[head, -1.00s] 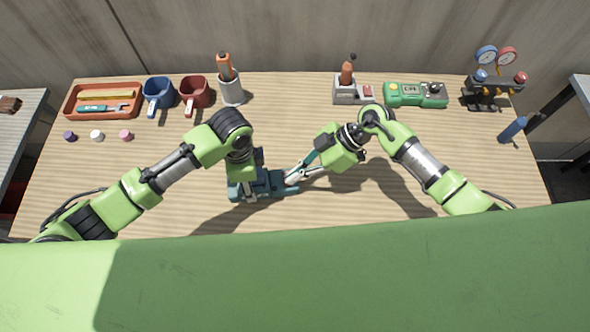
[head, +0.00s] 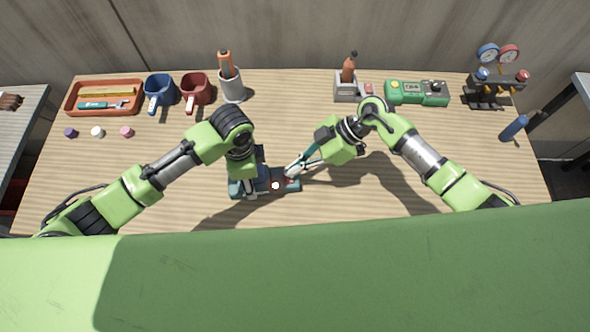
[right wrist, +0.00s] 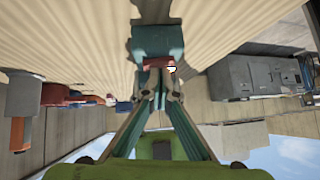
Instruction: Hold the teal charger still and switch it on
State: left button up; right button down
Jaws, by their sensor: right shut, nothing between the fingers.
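The teal charger (head: 292,186) lies on the table in front of me, with a small white spot (head: 275,186) on its top. In the right wrist view, the charger (right wrist: 157,40) is straight ahead of the fingers, with a dark red part and a white spot on its near side. My left gripper (head: 249,190) points down at the charger's left part; its far finger is hidden, so its grip is unclear. My right gripper (head: 289,173) is shut and empty, its tips at the charger's upper right edge; contact is unclear. It also shows in the right wrist view (right wrist: 159,94).
The front right of the table is clear.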

jog(key=r, duration=0.4)
jog(key=shift+s+d+r, duration=0.25)
jog(key=s+v, duration=0.1)
jog(key=v, duration=0.8)
jog(key=shift+s+d, duration=0.25)
jog(key=shift+s, duration=0.1)
pick_arm(q)
jog(key=o, duration=1.6)
jog(key=shift+o, duration=0.3)
jog(key=o, duration=0.4)
